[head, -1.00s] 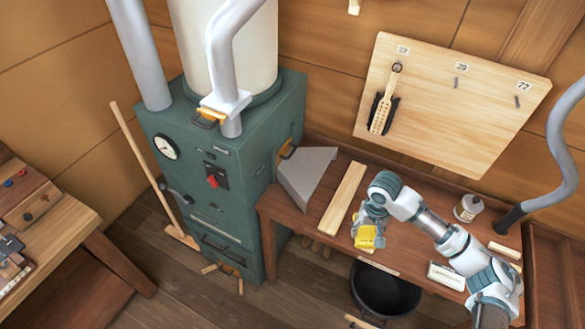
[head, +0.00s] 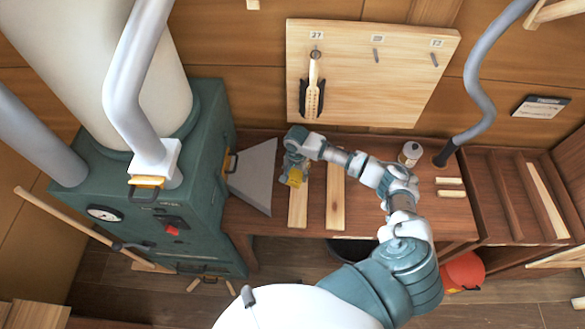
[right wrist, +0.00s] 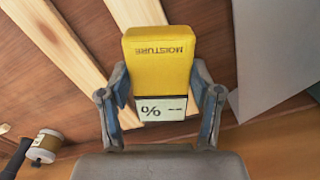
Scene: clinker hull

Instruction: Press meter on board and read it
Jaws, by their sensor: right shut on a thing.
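My right gripper (head: 292,172) is shut on a yellow moisture meter (head: 295,178). In the right wrist view the meter (right wrist: 160,62) sits between the two fingers, its "MOISTURE" lettering upside down. Its pale display (right wrist: 160,107) shows a percent sign and dashes, no number. The meter is over the upper part of the left pale board (head: 298,208) on the bench. I cannot tell whether it touches the board. A second pale board (head: 335,200) lies to the right. My left gripper is not in view.
A grey wedge-shaped chute (head: 256,178) on a green boiler (head: 190,195) stands close left of the meter. A wall panel (head: 400,80) with a hanging tool is behind. A bottle (head: 410,153) and a grey hose (head: 478,95) are to the right.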

